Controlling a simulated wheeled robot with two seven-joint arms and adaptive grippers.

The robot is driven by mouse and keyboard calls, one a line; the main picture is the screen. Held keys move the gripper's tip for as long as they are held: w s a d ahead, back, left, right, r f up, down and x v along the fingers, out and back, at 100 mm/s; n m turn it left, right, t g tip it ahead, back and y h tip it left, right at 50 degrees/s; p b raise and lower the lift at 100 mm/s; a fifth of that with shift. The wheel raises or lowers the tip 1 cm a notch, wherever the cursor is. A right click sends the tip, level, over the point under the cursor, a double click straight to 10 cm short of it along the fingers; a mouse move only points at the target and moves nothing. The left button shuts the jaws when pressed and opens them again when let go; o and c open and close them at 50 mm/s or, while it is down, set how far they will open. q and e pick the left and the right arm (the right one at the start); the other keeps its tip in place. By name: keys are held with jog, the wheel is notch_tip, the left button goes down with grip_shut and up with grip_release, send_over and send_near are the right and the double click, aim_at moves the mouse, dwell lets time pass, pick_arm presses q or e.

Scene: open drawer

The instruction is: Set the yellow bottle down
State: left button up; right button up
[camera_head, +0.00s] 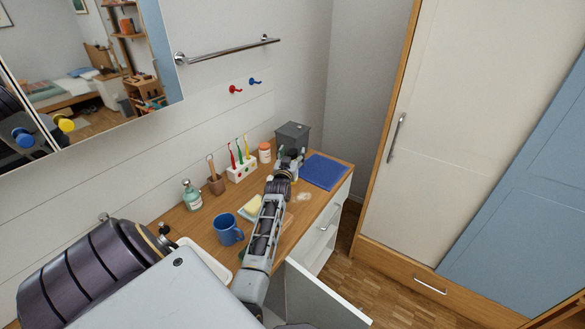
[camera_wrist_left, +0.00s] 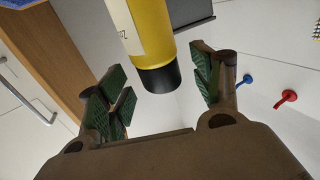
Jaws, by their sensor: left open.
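The yellow bottle (camera_wrist_left: 148,28) shows in the left wrist view, with a black cap (camera_wrist_left: 160,79) and a pale label; its far end runs out of the frame. In that view its cap lies between the spread green-padded fingers of my left gripper (camera_wrist_left: 160,86), with gaps on both sides. I cannot tell what the bottle rests on. In the head view the left gripper (camera_head: 290,160) is at the far end of the wooden counter (camera_head: 285,235), in front of the grey box, and the bottle cannot be made out there. My right gripper is not in view.
The grey box (camera_head: 292,135), blue cloth (camera_head: 323,171), orange-white jar (camera_head: 265,152) and toothbrush holder (camera_head: 241,171) are near the gripper. A brown cup (camera_head: 216,184), green bottle (camera_head: 192,195), blue mug (camera_head: 228,229) and sponge (camera_head: 252,206) stand nearer. An open drawer (camera_head: 322,297) juts out below.

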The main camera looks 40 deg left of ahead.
pick_arm(q)
jog(key=shift+w+a, duration=0.4)
jog(key=shift+w, duration=0.2)
grip_shut()
dwell(0.4)
